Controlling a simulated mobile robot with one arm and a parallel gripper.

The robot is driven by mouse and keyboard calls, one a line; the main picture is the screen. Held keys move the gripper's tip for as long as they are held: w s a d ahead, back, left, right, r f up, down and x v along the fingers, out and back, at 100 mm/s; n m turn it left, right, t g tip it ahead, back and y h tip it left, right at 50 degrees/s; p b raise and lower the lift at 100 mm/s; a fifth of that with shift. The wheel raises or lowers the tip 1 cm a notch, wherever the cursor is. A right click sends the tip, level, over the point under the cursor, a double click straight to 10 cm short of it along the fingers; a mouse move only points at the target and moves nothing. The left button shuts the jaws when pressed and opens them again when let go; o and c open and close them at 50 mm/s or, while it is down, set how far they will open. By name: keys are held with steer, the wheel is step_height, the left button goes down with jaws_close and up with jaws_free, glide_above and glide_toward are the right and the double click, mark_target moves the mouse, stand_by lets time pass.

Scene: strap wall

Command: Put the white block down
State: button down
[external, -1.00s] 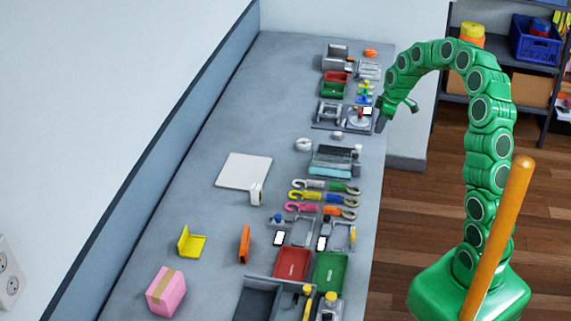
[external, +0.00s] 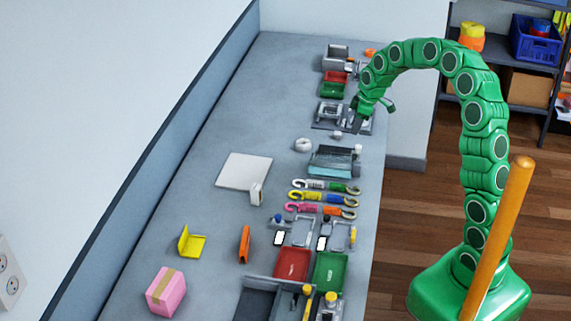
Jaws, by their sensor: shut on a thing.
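My gripper (external: 357,122) is over the far right part of the bench, low beside a grey metal fixture (external: 329,112). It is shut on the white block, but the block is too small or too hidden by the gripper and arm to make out. I cannot tell whether the block touches the surface below. My green arm arches over from the right and covers part of the small items there.
The grey bench (external: 205,135) has free room on its left side. A white plate (external: 243,170), coloured hooks (external: 322,197), a red tray (external: 292,264), a green tray (external: 330,270) and a pink box (external: 166,291) lie nearer. A wall borders the left.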

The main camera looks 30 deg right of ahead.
steer(key=s+a+r+n, duration=0.1)
steer(key=a+r, duration=0.1)
steer(key=a, duration=1.7)
steer(key=s+a+r+n, duration=0.1)
steer(key=s+a+r, duration=0.15)
steer(key=a, duration=1.75)
steer(key=s+a+r+n+g, duration=0.1)
steer(key=s+a+r, duration=0.1)
steer(key=s+a, duration=1.15)
steer(key=s+a+r+n, duration=0.1)
steer(key=s+a, duration=1)
steer(key=a, duration=0.6)
glide_above(162, 283)
steer(key=d, duration=0.1)
steer(key=shift+y, duration=0.3)
steer(key=shift+s+f, duration=0.15)
steer(key=shift+f, duration=2.2)
steer(key=shift+s+f, duration=0.15)
steer(key=shift+f, duration=2.2)
steer(key=shift+a+f, duration=0.15)
steer(key=shift+f, duration=0.1)
steer(key=shift+f, duration=1.5)
steer(key=shift+w+f, duration=0.1)
steer(key=shift+f, duration=0.05)
